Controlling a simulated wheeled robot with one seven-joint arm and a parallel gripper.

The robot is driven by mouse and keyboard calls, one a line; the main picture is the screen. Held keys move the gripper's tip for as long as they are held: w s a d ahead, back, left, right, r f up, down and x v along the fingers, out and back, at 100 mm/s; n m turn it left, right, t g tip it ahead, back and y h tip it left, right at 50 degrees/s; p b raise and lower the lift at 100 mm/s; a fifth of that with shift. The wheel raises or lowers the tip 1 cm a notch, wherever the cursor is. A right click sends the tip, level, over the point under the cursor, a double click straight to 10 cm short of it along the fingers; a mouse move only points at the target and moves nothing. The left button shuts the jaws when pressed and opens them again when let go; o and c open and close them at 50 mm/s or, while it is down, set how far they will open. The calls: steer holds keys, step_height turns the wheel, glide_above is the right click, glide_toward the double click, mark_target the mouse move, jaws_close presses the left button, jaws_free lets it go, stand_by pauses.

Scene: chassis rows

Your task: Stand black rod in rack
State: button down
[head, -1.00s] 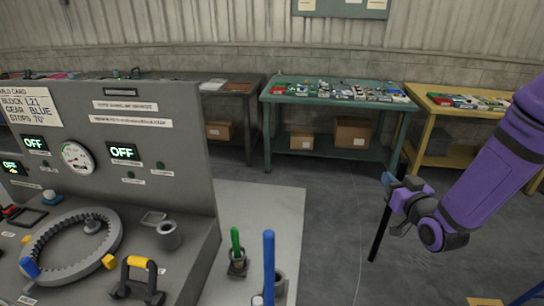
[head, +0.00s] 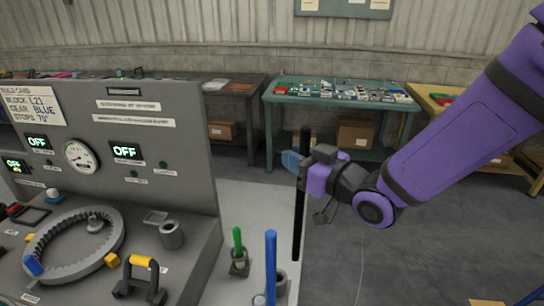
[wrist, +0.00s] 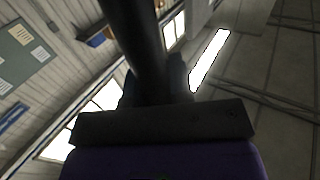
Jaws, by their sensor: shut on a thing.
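My gripper (head: 300,164) is shut on the black rod (head: 298,225), which hangs nearly upright in the air. In the wrist view the rod (wrist: 135,35) rises from between the fingers. At the bottom of the head view, to the left of the rod, are grey holders on a pale surface. One holder (head: 239,268) has a short green rod (head: 237,241) standing in it. A taller blue rod (head: 270,265) stands just to its right, in front of another grey cup (head: 281,284). I cannot tell whether that cup is empty.
A grey console (head: 180,265) on the left carries a toothed ring (head: 75,240), a yellow-topped handle (head: 140,268) and a grey cup (head: 171,236). A green bench (head: 340,100) with small parts stands behind.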

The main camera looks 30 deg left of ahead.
steer(key=s+a+f+n+g, duration=0.1)
steer(key=s+a+g, duration=0.1)
steer(key=s, duration=0.3)
steer(key=shift+s+a+f+n+y, duration=0.15)
steer(key=shift+a+f+n+y, duration=0.15)
steer(key=shift+a, duration=0.1)
step_height(320, 180, down, 7)
steer(key=shift+f, duration=0.15)
stand_by(4.3)
steer(key=c, duration=0.9)
jaws_free()
steer(key=shift+d, duration=0.1)
steer(key=shift+c, duration=0.2)
steer(key=shift+d, duration=0.1)
steer(key=s+d, duration=0.1)
steer(key=d, duration=0.9)
steer(key=shift+s+d, duration=0.25)
steer(key=shift+s, duration=0.15)
